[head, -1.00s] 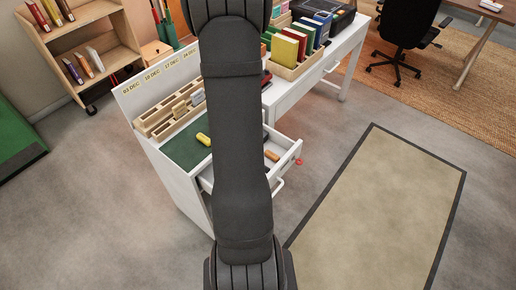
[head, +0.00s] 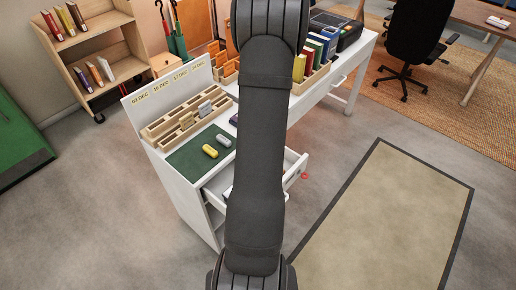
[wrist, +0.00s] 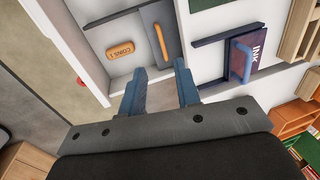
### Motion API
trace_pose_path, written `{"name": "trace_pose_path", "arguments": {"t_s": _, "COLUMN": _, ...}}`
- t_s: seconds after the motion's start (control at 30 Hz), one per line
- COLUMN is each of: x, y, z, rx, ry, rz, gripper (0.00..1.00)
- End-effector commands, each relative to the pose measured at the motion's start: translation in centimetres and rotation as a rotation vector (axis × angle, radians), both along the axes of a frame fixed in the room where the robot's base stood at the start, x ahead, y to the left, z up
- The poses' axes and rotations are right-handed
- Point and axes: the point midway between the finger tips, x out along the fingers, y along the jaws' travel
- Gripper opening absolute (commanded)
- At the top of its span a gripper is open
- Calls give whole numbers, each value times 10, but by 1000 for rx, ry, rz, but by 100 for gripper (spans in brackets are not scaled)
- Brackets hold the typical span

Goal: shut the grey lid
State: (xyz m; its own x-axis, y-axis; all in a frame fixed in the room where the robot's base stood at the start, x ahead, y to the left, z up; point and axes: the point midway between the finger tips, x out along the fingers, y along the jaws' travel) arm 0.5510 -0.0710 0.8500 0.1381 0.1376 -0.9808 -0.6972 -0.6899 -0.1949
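My gripper (wrist: 160,88) shows in the wrist view, its two blue fingers apart with nothing between them, over the white drawer's edge. In the head view my arm hides it. A dark box marked INK (wrist: 268,52) lies on the white top, with a blue-grey raised piece (wrist: 240,62) beside it; I cannot tell whether this is the grey lid. A flat grey panel (wrist: 174,24) is in the open drawer, with an orange bar (wrist: 160,42) across it. An orange block marked CONS 1 (wrist: 120,51) lies beside it.
The white drawer (head: 293,166) stands open from the white desk. On the green mat (head: 190,160) are a yellow block (head: 210,151) and a grey block (head: 223,140). A wooden slotted rack (head: 165,128) stands behind. Open floor lies to the right.

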Motion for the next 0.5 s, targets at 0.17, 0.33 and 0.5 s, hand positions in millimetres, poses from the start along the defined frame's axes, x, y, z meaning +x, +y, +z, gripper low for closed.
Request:
{"name": "trace_pose_path", "arguments": {"t_s": 0.17, "x": 4, "y": 5, "z": -35, "rx": 1, "ry": 3, "rz": 2, "gripper": 30}}
{"name": "trace_pose_path", "arguments": {"t_s": 0.33, "x": 8, "y": 10, "z": -66, "rx": 1, "ry": 4, "rz": 2, "gripper": 30}}
{"name": "trace_pose_path", "arguments": {"t_s": 0.5, "x": 12, "y": 13, "z": -93, "rx": 0, "ry": 3, "rz": 2, "gripper": 30}}
